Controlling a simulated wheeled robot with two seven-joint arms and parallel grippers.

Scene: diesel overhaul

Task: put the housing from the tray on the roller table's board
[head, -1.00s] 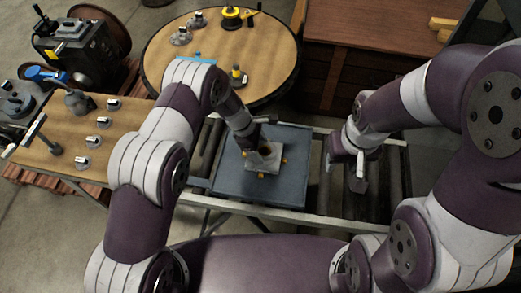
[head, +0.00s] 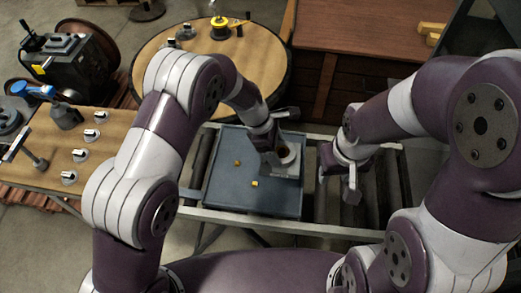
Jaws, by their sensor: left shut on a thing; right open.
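The housing (head: 287,168) is a pale grey block with a round dark bore. My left gripper (head: 277,148) is shut on it from above. It is over the right part of the flat blue-grey board (head: 225,191); whether it touches the surface I cannot tell. The board lies on the roller table (head: 369,200) and carries small yellow-orange pieces to the left of the housing. My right gripper (head: 352,186) is open and empty above the rollers, to the right of the board. I cannot make out a separate tray.
A round wooden table (head: 163,67) with small parts stands behind. A wooden bench (head: 35,172) with several small parts is at the left. A dark engine-like machine (head: 70,65) stands behind it. A brown cabinet (head: 370,35) is at the back right. Rollers right of the board are bare.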

